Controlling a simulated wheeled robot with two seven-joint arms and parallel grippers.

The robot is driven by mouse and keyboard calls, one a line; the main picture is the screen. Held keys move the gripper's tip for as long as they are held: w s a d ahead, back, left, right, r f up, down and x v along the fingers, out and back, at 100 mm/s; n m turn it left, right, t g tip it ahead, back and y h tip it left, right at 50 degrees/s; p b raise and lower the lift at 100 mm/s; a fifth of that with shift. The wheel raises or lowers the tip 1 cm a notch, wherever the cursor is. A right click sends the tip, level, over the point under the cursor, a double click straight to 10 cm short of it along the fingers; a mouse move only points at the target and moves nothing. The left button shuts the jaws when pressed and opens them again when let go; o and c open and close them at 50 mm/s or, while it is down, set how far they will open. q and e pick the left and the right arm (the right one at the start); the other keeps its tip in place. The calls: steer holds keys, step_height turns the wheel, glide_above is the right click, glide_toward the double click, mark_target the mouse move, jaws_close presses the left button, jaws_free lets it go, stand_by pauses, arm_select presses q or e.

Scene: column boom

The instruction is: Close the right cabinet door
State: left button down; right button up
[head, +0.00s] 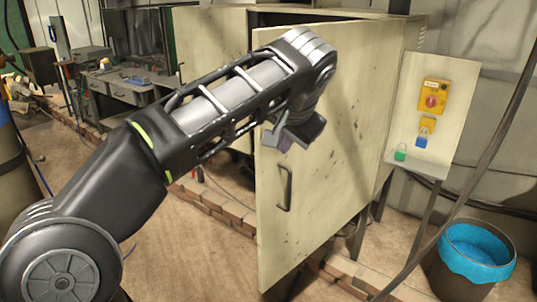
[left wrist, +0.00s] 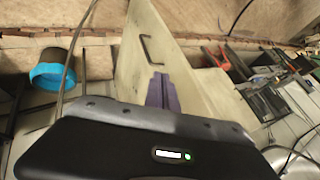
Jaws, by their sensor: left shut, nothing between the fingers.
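The right cabinet door (head: 335,185) is a cream, scuffed panel that stands open, swung out from the cabinet (head: 412,110). Its handle (head: 284,188) is near the free left edge. My left gripper (head: 279,139) is shut and empty in front of the door's upper part, above the handle; part of the door is hidden behind my arm. In the left wrist view, the shut fingers (left wrist: 163,92) overlap the door (left wrist: 143,25), with the handle (left wrist: 146,50) beyond them. I cannot tell whether they touch it. My right gripper is in neither view.
The left cabinet door (head: 212,45) also stands open. A bin with a blue liner (head: 474,253) and a panel with a yellow switch box (head: 433,96) are at the right. A workbench (head: 125,90) stands at the back left. Low bricks (head: 215,205) line the floor.

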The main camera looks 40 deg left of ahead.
arm_select(q)
steer(key=shift+f, duration=0.1)
glide_toward(267, 163)
step_height(267, 163, down, 4)
steer(key=w, duration=0.2)
steer(key=shift+a+p, duration=0.45)
steer(key=shift+a, duration=0.45)
